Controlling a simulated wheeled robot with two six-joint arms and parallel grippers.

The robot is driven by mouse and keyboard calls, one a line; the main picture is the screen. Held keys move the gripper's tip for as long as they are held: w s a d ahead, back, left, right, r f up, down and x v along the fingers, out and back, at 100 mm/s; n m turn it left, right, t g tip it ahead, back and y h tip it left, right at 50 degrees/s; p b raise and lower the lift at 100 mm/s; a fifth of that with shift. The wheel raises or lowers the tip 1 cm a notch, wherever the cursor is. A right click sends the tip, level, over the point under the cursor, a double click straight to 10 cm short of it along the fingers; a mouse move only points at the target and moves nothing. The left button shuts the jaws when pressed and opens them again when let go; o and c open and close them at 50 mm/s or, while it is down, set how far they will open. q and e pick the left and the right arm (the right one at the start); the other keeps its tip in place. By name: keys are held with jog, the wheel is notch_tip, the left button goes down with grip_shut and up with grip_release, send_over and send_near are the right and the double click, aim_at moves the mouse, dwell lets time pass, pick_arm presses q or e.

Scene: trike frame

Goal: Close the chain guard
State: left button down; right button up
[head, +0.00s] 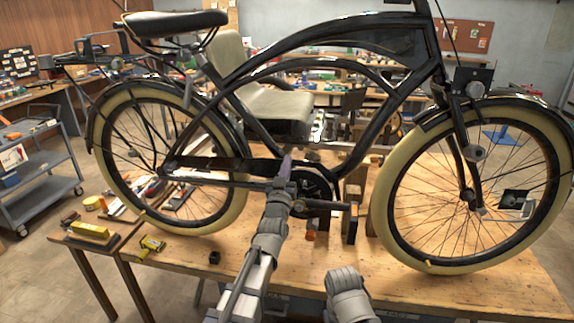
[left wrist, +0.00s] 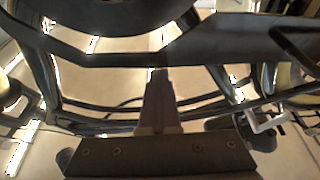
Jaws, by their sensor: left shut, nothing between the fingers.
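The black bicycle stands side-on on the workbench. Its chain guard (head: 228,165) looks like the dark flat band running from the rear wheel toward the crank and chainring (head: 313,188). My left gripper (head: 286,160) reaches up in front of the frame near the guard's crank end; its fingers are together and empty. In the left wrist view the closed fingers (left wrist: 160,92) point at a wide dark band (left wrist: 210,45), probably the guard. The fingertips appear at its lower edge; I cannot tell whether they touch it.
The wooden workbench (head: 460,290) carries the bicycle. A yellow box (head: 92,231) and small yellow item (head: 151,245) lie at its left. The front wheel (head: 470,190) and rear wheel (head: 165,155) flank my arm. A grey cart (head: 40,180) stands left.

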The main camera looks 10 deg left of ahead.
pick_arm(q)
jog(key=shift+f, duration=0.1)
notch_tip(320, 180, up, 5)
jog(key=p, duration=0.5)
jog(key=f+b+v, duration=0.1)
jog(key=b+v, duration=0.3)
jog(key=v, duration=0.6)
jog(key=s+d+f+m+g+h, duration=0.1)
jog(key=s+d+f+m+g, duration=0.15)
jog(key=d+f+g, duration=0.55)
jog(key=s+d+f+m+g+h, duration=0.1)
jog(key=s+d+f+g+h, duration=0.2)
jog(key=f, duration=1)
jog(key=s+a+f+g+y, duration=0.1)
jog(key=s+f+g, duration=0.3)
jog(key=s, duration=0.5)
jog(key=s+a+f+m+g+y, duration=0.1)
jog(key=s+a+f+g+y, duration=0.1)
jog(key=s+f+g+y, duration=0.2)
jog(key=s+g, duration=0.3)
jog(key=s, duration=0.3)
jog(key=shift+s, duration=0.3)
